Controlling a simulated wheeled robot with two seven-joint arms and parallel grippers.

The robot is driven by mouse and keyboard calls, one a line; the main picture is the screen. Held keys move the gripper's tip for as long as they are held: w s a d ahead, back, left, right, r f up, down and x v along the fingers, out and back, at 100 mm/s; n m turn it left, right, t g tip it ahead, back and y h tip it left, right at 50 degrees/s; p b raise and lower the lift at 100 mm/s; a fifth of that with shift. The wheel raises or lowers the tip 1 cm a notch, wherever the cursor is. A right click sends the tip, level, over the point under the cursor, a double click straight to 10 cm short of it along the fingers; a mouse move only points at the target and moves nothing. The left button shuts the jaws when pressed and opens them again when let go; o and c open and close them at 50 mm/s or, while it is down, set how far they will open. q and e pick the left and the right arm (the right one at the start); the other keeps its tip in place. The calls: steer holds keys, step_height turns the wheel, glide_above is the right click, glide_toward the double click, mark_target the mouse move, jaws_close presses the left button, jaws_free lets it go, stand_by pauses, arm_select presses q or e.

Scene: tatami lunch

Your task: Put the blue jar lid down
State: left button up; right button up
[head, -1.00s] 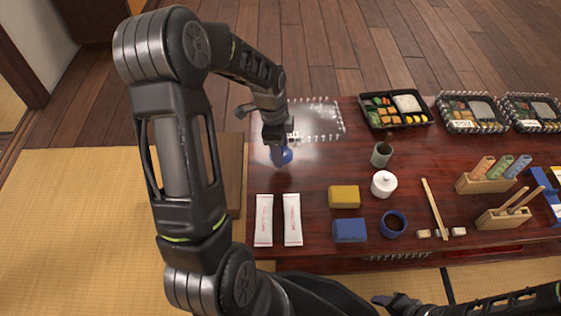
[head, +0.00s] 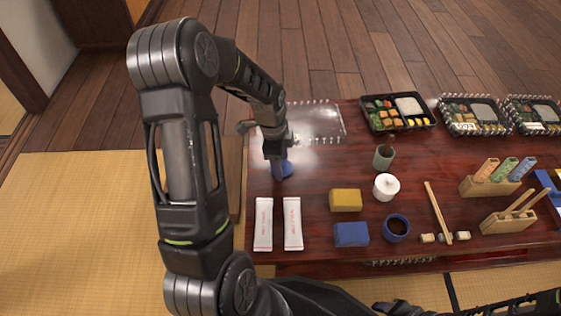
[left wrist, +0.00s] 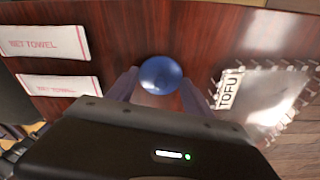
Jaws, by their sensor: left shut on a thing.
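The blue jar lid (head: 286,169) is round and blue, low over the left part of the dark red table. My left gripper (head: 277,166) is shut on it, pointing down. In the left wrist view the lid (left wrist: 161,75) sits between the two fingertips of my left gripper (left wrist: 158,86). I cannot tell whether the lid touches the table. A blue jar (head: 396,227), open with dark contents, stands at the table's front. My right gripper cannot be made out; only part of that arm shows at the bottom right.
Two wet towel packets (head: 263,224) lie in front of the lid. A clear tray cover (head: 318,121) lies behind it. A green cup (head: 383,157), white lidded pot (head: 386,187), yellow block (head: 345,199) and blue block (head: 351,234) stand to the right. Table around the lid is bare.

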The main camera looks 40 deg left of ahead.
arm_select(q)
steer(key=o, duration=1.3)
steer(key=shift+o, duration=0.2)
step_height(320, 180, up, 12)
steer(key=a+p, duration=0.1)
steer(key=p, duration=0.4)
steer(key=shift+s+a, duration=0.15)
steer(key=shift+s, duration=0.25)
steer(key=shift+s, duration=0.1)
